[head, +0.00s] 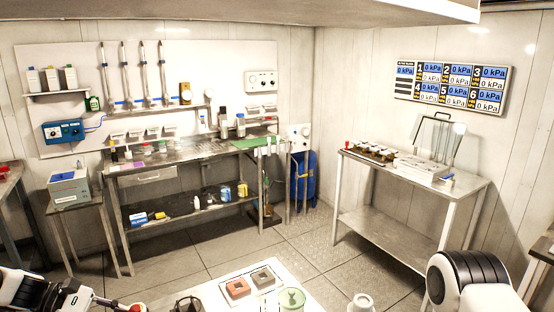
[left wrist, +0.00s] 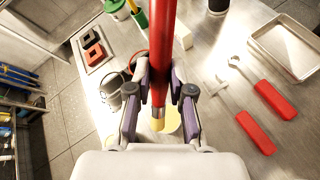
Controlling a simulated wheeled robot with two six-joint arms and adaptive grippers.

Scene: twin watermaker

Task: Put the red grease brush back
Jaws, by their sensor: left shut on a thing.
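The red grease brush (left wrist: 162,45) is in my left gripper (left wrist: 161,75) in the left wrist view. Its red handle runs up past the top of the picture, and its metal collar and pale yellow bristles (left wrist: 157,124) point down. The two fingers close on the handle from either side. The bristle end appears in front of a pale yellow round thing (left wrist: 174,116); whether they touch I cannot tell. In the head view my left gripper (head: 90,301) is at the bottom left corner, partly cut off. My right gripper is outside the views; only part of that arm shows.
A steel bench (head: 185,160) stands at the back wall. The floor (head: 290,235) between is clear.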

